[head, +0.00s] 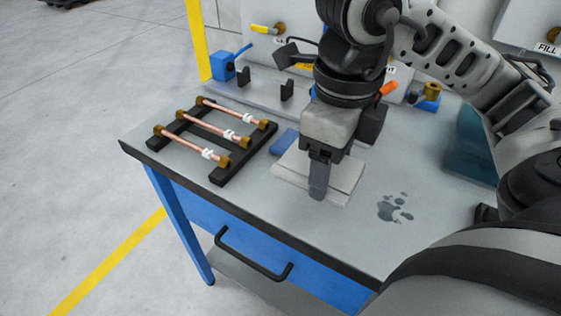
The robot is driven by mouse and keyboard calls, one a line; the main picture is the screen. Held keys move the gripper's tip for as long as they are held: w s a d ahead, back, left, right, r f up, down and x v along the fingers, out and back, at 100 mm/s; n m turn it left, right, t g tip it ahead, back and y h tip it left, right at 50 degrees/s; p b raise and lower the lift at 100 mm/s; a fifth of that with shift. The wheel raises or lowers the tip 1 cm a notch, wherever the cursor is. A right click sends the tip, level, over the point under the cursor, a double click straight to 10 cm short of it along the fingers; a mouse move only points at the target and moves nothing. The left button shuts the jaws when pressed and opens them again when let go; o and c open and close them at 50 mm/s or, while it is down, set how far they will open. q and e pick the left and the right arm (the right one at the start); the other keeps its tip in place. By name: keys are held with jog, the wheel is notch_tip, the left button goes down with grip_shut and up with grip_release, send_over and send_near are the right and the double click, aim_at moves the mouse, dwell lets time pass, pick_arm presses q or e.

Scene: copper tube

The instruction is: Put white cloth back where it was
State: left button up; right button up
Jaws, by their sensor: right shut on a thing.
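The white cloth (344,178) is a folded, flat square near the middle of the workbench (240,195), towards its front edge. My right gripper (318,188) points down over the cloth and is shut on it, with a finger in front of its near side. I cannot tell whether the cloth rests on the bench top or is just above it. My left gripper is not in view.
Several copper tubes (190,142) with brass ends lie across a black rack (243,157) at left. A blue object (284,142) lies behind the cloth. Dark wet spots (396,207) mark the bench at right. A blue vise-like tool (222,66) stands at the back left.

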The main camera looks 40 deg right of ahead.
aim_at(299, 158)
jog(key=w+f, duration=0.1)
jog(key=w, duration=0.1)
jog(key=w+f, duration=0.2)
jog(key=w, duration=0.1)
jog(key=shift+w+a+f+b, duration=0.15)
jog(key=shift+w+a+b, duration=0.15)
jog(key=shift+a, duration=0.1)
jog(key=w+f, duration=0.1)
jog(key=f, duration=0.1)
jog(key=w+f, duration=0.1)
jog(key=w, duration=0.1)
jog(key=shift+w+a+f, duration=0.1)
jog(key=shift+f, duration=0.25)
jog(key=shift+w+f, duration=0.2)
jog(key=shift+f, duration=0.1)
jog(key=f, duration=0.3)
jog(key=shift+w+f, duration=0.1)
jog(key=shift+w, duration=0.1)
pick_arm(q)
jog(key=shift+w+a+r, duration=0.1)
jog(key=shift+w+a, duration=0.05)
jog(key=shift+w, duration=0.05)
pick_arm(e)
jog(key=shift+f, duration=0.15)
jog(key=shift+f, duration=0.1)
jog(key=shift+f, duration=0.15)
jog(key=o, duration=1)
